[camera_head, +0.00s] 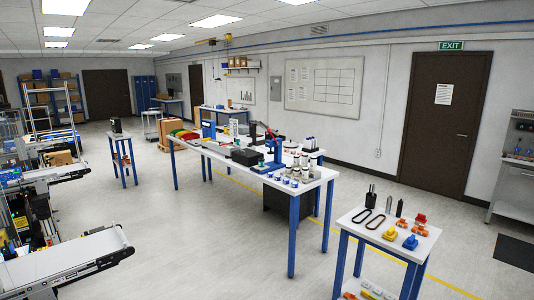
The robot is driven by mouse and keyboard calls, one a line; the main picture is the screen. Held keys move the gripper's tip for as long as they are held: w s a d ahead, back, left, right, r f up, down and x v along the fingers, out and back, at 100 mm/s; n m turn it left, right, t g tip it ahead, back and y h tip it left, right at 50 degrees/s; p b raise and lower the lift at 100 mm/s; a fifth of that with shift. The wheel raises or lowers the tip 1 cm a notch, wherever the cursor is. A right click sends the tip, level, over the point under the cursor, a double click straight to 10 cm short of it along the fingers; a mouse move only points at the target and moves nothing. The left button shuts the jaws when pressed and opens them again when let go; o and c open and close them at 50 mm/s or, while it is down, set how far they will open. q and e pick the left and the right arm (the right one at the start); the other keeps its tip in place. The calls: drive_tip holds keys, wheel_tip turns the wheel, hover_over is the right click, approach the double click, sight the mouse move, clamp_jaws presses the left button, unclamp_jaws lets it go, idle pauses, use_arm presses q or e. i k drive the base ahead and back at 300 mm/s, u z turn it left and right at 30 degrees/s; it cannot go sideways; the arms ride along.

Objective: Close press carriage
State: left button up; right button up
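I cannot tell for sure which thing is the press carriage. A small blue device (277,152) with an upright frame stands on the long white workbench (222,151) in the middle of the room and may be the press. It is too small to tell whether any carriage on it is open or closed. A dark box-like unit (246,157) sits just left of it. Neither of my grippers shows in this view.
Belt conveyors (65,262) line the left side. A small table (377,241) with colored parts stands front right, and a small stand (122,160) stands left of the workbench. Open floor (190,240) lies between the conveyors and the workbench.

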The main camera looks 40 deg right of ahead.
sight(256, 167)
drive_tip(key=z, duration=0.6)
drive_tip(key=i, duration=4.05)
drive_tip(key=u, duration=1)
drive_tip(key=i, duration=1.65)
drive_tip(key=u, duration=1.25)
drive_tip(key=i, duration=0.45)
drive_tip(key=z, duration=3)
